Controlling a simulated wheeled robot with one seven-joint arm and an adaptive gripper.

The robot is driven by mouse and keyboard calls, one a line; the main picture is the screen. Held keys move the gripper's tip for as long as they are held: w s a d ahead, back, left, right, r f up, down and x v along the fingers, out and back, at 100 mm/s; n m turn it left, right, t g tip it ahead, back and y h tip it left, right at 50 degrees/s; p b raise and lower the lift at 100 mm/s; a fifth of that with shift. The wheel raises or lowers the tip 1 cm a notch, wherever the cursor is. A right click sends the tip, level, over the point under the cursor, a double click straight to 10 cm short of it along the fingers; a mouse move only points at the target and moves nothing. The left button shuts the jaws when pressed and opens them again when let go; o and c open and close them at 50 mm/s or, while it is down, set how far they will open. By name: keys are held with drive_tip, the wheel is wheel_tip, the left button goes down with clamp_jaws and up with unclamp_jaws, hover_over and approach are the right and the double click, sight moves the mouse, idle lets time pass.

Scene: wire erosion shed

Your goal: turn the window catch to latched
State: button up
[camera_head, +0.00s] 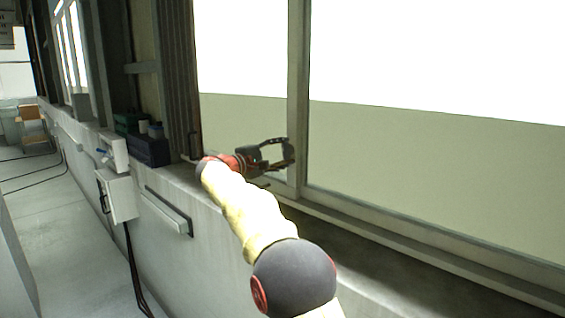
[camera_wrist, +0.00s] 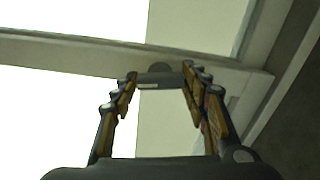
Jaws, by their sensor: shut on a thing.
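The window catch (camera_wrist: 160,78) is a small dark handle on the pale window frame (camera_wrist: 85,52), seen at the top middle of the wrist view. My gripper (camera_wrist: 159,76) reaches up to it, with a fingertip on either side, and is shut on it. In the head view my gripper (camera_head: 289,152) is at the upright bar of the window frame (camera_head: 298,100), just above the sill. The catch cannot be made out there behind the fingers. I cannot tell the exact angle of the catch.
A concrete sill (camera_head: 395,270) runs below the glass. On its far left part stand a dark blue bin (camera_head: 149,151) and a green box (camera_head: 126,123). A white wall box (camera_head: 119,199) and a grey rail (camera_head: 167,211) are on the wall below.

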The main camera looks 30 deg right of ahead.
drive_tip(key=shift+f+m+b, duration=0.1)
drive_tip(key=shift+m+b, duration=0.75)
drive_tip(key=shift+m, duration=0.25)
drive_tip(key=o, duration=1.2)
drive_tip(key=shift+c, duration=0.2)
drive_tip(key=v, duration=1.2)
